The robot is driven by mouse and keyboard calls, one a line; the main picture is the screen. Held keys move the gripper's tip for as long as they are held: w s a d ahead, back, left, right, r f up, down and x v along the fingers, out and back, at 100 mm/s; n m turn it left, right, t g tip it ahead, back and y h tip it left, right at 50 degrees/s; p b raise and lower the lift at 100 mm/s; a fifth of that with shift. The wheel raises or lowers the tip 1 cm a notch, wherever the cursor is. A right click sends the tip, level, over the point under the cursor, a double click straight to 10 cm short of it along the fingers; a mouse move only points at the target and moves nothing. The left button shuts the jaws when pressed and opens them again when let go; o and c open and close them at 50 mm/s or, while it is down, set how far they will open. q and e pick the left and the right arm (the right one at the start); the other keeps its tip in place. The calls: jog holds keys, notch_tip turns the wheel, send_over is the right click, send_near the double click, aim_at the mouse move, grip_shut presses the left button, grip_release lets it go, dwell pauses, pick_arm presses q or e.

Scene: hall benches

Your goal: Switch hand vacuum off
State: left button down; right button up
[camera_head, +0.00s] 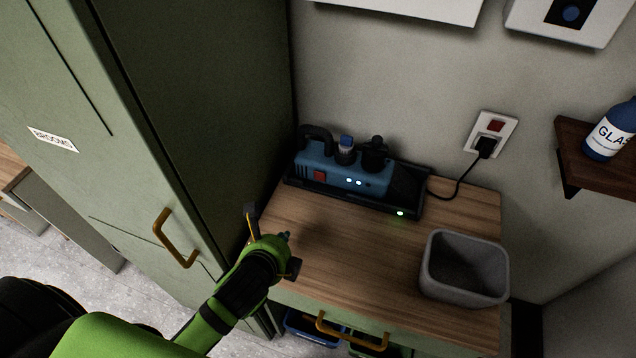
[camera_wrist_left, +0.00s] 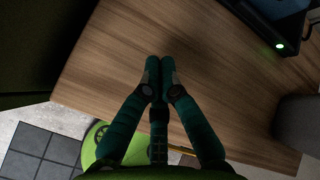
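The hand vacuum (camera_head: 335,173) is blue with dark fittings. It lies in a black tray-like dock (camera_head: 410,207) at the back of the wooden bench top. A red square switch (camera_head: 320,176) is on its front, left of a few small lit white-blue lights (camera_head: 354,182). A green light glows on the dock's edge. My left gripper (camera_head: 285,238) is over the front left of the bench, apart from the vacuum and in front of it. In the left wrist view its fingertips (camera_wrist_left: 159,68) are together with nothing between them. The dock's corner (camera_wrist_left: 262,22) shows there at upper right.
A grey bin (camera_head: 465,268) stands at the bench's right. A green cabinet (camera_head: 190,110) rises close on the left. A cord runs from the dock to a wall socket (camera_head: 491,134). The bench middle is clear.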

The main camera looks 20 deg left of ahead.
pick_arm(q)
jog(key=w+m, duration=0.1)
jog(key=m, duration=0.1)
jog(key=w+d+r+m+t, duration=0.1)
jog(key=m, duration=0.2)
jog(key=r+m+t, duration=0.1)
jog(key=m, duration=0.2)
jog(key=shift+w+d+r+h, duration=0.1)
jog(key=shift+w+d+h, duration=0.2)
jog(key=shift+w+h, duration=0.1)
jog(key=m, duration=0.2)
jog(key=w+d+r+m, duration=0.1)
jog(key=shift+m+t, duration=0.4)
jog(key=p, duration=0.1)
send_near(324, 177)
jog(key=f, duration=0.3)
jog(key=shift+w+a+f, duration=0.25)
jog(key=shift+w, duration=0.15)
jog(key=w, duration=0.1)
jog(key=w+r+p, duration=0.1)
jog(key=w, duration=0.1)
jog(key=shift+w+p, duration=0.1)
jog(key=shift+p, duration=0.2)
jog(key=shift+w+d, duration=0.1)
jog(key=shift+w, duration=0.3)
